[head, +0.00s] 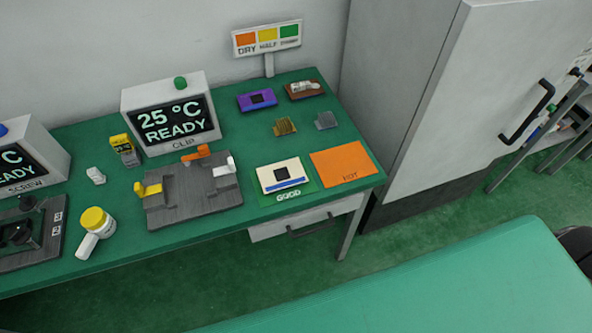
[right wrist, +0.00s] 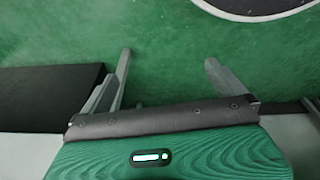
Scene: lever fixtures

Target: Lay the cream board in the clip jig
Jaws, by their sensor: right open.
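The cream board (head: 270,177), with a dark square in its middle and a blue strip along its near edge, lies flat on the green mat marked GOOD (head: 305,189). The clip jig (head: 190,200) is a dark grey fixture to the left of the board, below the CLIP display. It has a yellow lever (head: 148,190) at its left, an orange lever (head: 197,156) at its back and a white-grey lever (head: 227,166) at its right. No board shows in the jig. My right gripper (right wrist: 166,82) is open and empty over green floor in the right wrist view. My left gripper is not in view.
An orange HOT mat (head: 344,165) lies right of the board. A purple board (head: 257,99), a brown board (head: 304,90) and two small pieces sit behind. The CLIP display (head: 172,117) reads 25 °C READY.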

